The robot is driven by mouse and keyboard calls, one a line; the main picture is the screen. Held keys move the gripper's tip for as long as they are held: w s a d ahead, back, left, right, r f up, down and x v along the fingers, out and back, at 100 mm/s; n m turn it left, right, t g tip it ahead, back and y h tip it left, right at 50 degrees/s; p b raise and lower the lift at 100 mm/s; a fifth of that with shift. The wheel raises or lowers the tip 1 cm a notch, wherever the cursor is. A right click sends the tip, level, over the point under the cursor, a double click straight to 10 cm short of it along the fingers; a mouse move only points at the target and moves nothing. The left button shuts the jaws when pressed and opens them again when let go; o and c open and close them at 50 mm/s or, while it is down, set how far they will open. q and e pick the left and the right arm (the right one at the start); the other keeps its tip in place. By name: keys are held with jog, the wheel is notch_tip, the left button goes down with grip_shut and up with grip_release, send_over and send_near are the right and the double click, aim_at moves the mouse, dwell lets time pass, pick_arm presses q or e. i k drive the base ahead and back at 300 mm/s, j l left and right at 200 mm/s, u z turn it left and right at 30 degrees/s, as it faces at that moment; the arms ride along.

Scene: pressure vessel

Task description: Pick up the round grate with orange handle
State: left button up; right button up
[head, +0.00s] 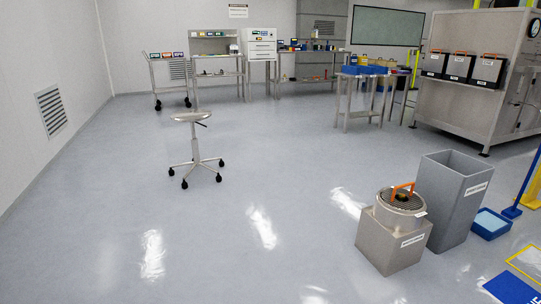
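The round grate (398,200) lies flat on top of a short cylindrical vessel, which sits on a grey box-shaped stand (390,243) at the lower right. Its orange handle (402,190) arches up over it. Dark slots show across the grate's top. Neither of my grippers is in the head view, and nothing is touching the grate or its handle.
A tall grey open bin (446,200) stands right beside the stand. A blue tray (490,224) and floor markings lie farther right. A wheeled stool (194,149) is at centre left. Tables (362,99) and a large metal cabinet (475,70) stand behind. The floor in front is clear.

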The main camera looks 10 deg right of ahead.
aim_at(414, 203)
jog(key=i+z, duration=0.15)
jog(key=i, duration=0.45)
jog(key=i+j+z, duration=0.2)
jog(key=i, duration=0.35)
jog(key=i+j+z, duration=0.15)
jog(key=i, duration=0.4)
